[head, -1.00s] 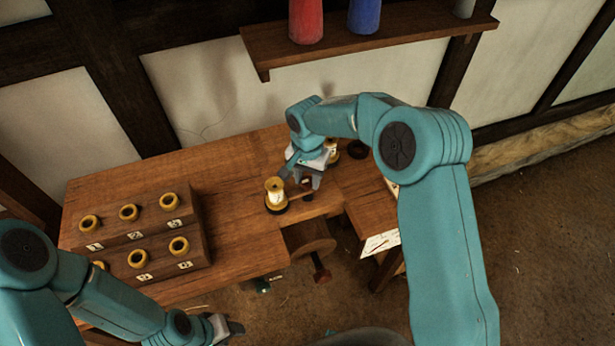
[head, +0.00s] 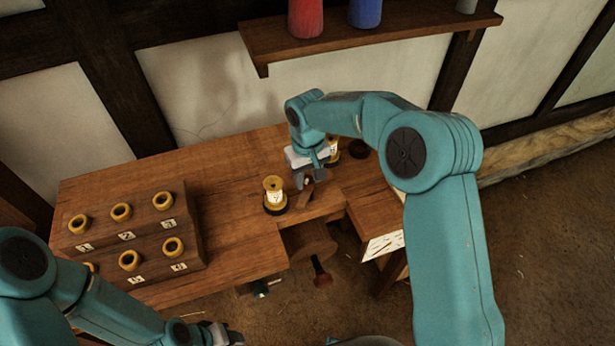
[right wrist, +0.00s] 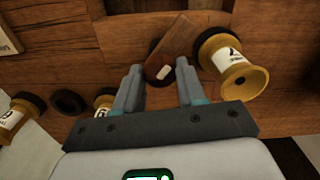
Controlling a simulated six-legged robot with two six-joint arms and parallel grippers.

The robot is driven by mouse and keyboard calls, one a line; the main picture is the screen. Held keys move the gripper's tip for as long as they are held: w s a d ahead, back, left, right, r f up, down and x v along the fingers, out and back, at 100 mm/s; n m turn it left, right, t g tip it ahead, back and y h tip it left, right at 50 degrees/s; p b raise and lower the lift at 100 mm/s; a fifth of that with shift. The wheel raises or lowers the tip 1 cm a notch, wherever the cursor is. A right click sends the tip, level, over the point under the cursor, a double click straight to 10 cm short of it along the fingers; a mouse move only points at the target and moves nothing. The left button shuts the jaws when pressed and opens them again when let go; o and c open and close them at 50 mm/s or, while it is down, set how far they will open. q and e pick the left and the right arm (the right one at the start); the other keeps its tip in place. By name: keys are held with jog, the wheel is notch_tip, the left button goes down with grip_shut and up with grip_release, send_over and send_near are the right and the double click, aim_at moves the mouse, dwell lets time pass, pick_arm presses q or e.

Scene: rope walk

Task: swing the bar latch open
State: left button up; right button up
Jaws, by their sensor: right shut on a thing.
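The bar latch (head: 307,193) is a short reddish-brown wooden bar on the bench top. It stands beside a yellow spool marked 7 (head: 273,192). My right gripper (head: 308,182) is over the bar's far end. In the right wrist view its two fingers are on either side of the bar latch (right wrist: 175,44), near a pale mark on its end, and it is shut on the bar. The bar's pivot is not clear. My left gripper (head: 230,338) is at the bottom edge of the head view, mostly cut off; its jaws cannot be read.
Another spool (head: 333,150) and a dark ring (head: 359,149) are behind my right gripper. A round wooden drum (head: 308,245) hangs at the bench front. A shelf (head: 370,35) is above.

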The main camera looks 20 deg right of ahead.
aim_at(307, 180)
jog(key=n, duration=0.5)
jog(key=shift+w+r, duration=0.1)
jog(key=shift+n, duration=0.4)
jog(key=o, duration=1.1)
jog(key=shift+c, duration=0.2)
notch_tip(307, 180, up, 16)
jog(key=shift+r+b, duration=0.15)
jog(key=shift+b, duration=0.15)
